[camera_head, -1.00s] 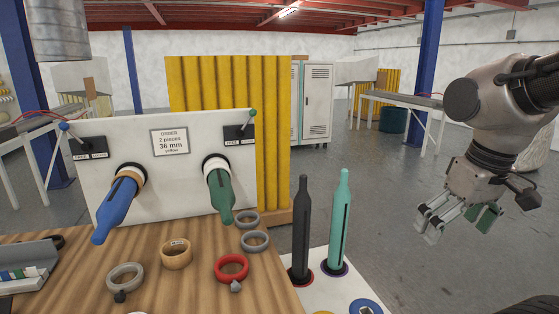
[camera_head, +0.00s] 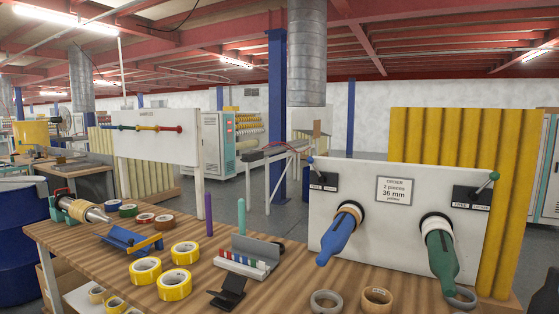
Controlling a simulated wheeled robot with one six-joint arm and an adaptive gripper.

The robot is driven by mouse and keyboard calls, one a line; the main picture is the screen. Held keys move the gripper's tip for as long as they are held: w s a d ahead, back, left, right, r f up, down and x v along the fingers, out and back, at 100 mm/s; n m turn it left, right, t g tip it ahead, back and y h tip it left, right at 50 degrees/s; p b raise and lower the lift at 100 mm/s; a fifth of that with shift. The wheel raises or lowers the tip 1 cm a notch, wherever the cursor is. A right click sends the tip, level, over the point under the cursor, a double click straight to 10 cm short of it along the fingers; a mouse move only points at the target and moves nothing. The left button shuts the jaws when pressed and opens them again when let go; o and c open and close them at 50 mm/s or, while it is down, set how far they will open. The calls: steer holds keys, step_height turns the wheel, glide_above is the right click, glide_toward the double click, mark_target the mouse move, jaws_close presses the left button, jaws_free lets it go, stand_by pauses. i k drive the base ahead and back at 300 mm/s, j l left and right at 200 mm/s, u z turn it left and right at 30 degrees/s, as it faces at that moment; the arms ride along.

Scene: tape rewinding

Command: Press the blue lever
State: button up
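A small lever with a blue ball tip (camera_head: 311,160) stands on a black plate (camera_head: 323,181) at the upper left of the white board (camera_head: 400,235). It tilts up and to the left. Below it, a large blue tapered spindle (camera_head: 337,241) sticks out of the board and points down to the left. A similar lever with a green ball tip (camera_head: 494,176) is at the board's upper right, above a green spindle (camera_head: 441,250). An order sign (camera_head: 394,190) reading 36 mm sits between them. My gripper is not in view.
The wooden table (camera_head: 205,299) holds several yellow tape rolls (camera_head: 174,284), a grey ring (camera_head: 325,301), a tan ring (camera_head: 377,299), a black stand (camera_head: 229,292) and a tray of coloured markers (camera_head: 243,262). A winding device (camera_head: 84,210) is at the far left.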

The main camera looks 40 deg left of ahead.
mark_target(321, 179)
steer(key=u, duration=1.3)
